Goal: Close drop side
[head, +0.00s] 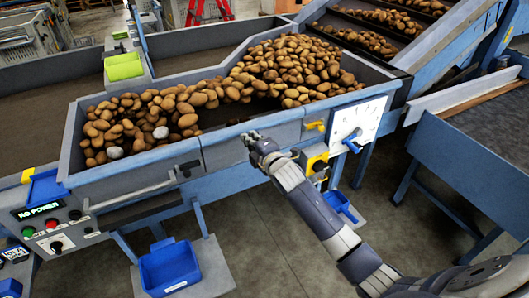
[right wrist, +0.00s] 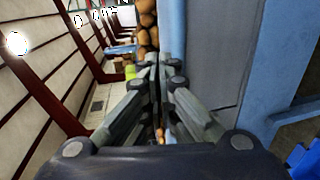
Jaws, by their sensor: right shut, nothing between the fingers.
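The grader's long grey trough holds a heap of potatoes (head: 285,68). Its front side is made of blue-grey panels, a left panel (head: 135,176) and a right panel (head: 225,152), with a dark seam between them. I cannot tell which one is the drop side, nor whether it is latched. My right gripper (head: 252,138) is at the right panel's outer face, near its upper part; contact is unclear. In the right wrist view its fingers (right wrist: 157,65) are together and empty, with the blue-grey panel (right wrist: 213,55) close on their right. My left gripper is out of view.
A control box (head: 50,228) with buttons and a grey rail (head: 130,194) are at the left front. A white plate with a dial (head: 357,122) is right of the gripper. Blue bins (head: 170,268) stand below. Open floor (head: 270,235) lies in front.

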